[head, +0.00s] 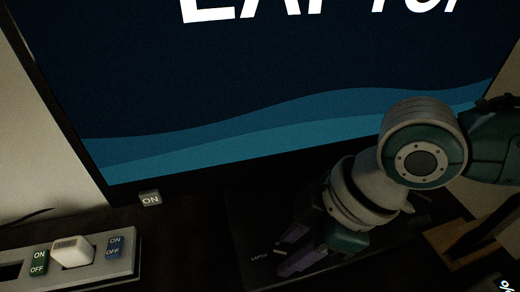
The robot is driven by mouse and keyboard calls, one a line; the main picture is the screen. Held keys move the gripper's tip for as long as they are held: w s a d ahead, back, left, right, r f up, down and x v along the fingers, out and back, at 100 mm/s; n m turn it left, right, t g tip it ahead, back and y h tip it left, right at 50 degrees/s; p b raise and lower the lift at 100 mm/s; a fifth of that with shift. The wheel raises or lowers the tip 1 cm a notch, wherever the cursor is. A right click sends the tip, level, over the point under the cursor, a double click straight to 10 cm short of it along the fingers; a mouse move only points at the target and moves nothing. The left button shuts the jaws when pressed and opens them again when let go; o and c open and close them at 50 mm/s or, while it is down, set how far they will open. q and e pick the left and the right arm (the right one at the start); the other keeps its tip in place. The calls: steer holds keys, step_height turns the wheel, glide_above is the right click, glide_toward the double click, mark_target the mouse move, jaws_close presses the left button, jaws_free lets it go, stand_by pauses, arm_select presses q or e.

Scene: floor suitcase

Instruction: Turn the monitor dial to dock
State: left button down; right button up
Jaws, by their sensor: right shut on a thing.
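The monitor (250,95) fills the upper part of the head view. Its screen shows large white letters, cut off at the top, that appear to read LAPTOP. A dark panel (243,225) lies below the screen, with a small label that seems to read LAPTOP. My right gripper (290,257) reaches down onto this panel, its purple fingers shut on the dial. The dial itself is hidden by the fingers and wrist, so its pointing direction cannot be seen. A dock label is not visible. My left gripper is not in view.
A grey power strip (120,272) lies at the lower left, with a white plug (72,251) and ON/OFF switches. A small ON tag (150,199) sits below the monitor's left corner. A wooden piece (458,243) stands right of my right gripper.

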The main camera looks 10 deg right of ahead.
jaws_close()
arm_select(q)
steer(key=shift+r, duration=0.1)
arm_select(e)
steer(key=shift+s+r+m+p, duration=0.1)
steer(key=shift+r+m+p, duration=0.1)
steer(key=shift+m+p, duration=0.7)
steer(key=m+p, duration=0.2)
steer(key=m+t+h+p, duration=0.1)
steer(key=p, duration=0.2)
steer(key=shift+s+a+r+m+t, duration=0.1)
steer(key=shift+s+a+m+t, duration=0.1)
steer(key=shift+m+t, duration=0.15)
steer(key=m+h+p, duration=0.1)
steer(key=m+p, duration=0.2)
steer(key=shift+a+m+t, duration=0.15)
steer(key=shift+m+t, duration=0.2)
steer(key=shift+a+f+m+h+p, duration=0.1)
steer(key=shift+f+m+h+p, duration=0.15)
steer(key=shift+m, duration=0.35)
steer(key=shift+m+h+p, duration=0.1)
steer(key=shift+m+h, duration=0.25)
steer(key=shift+m, duration=0.25)
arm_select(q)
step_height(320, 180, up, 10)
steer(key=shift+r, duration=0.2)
arm_select(e)
steer(key=shift+m+h, duration=0.5)
steer(key=shift+m, duration=0.7)
